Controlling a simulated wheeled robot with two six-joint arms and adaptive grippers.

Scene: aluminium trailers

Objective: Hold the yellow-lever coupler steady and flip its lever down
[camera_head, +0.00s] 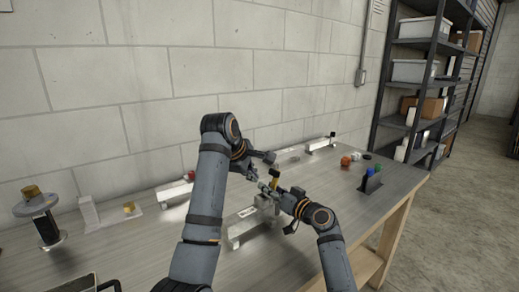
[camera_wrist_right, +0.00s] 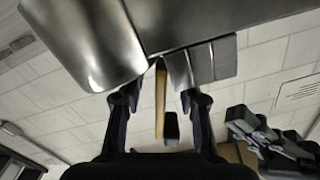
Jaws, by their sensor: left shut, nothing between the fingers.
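The yellow-lever coupler (camera_head: 262,201) is silver and sits at the end of a silver bar (camera_head: 243,229) on the bench. Its yellow lever (camera_head: 275,184) with a black tip stands up in the head view. In the right wrist view the lever (camera_wrist_right: 160,95) and its black tip (camera_wrist_right: 171,128) lie between my right fingers. My left gripper (camera_head: 266,181) is shut and empty, close beside the lever. Whether it touches the lever is unclear.
A red-topped coupler (camera_head: 190,176) stands behind on the left, and a black-levered one (camera_head: 331,141) at the back. A stand with coloured knobs (camera_head: 370,181) and small red and green pieces are to the right. A round-topped post (camera_head: 40,210) stands far left.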

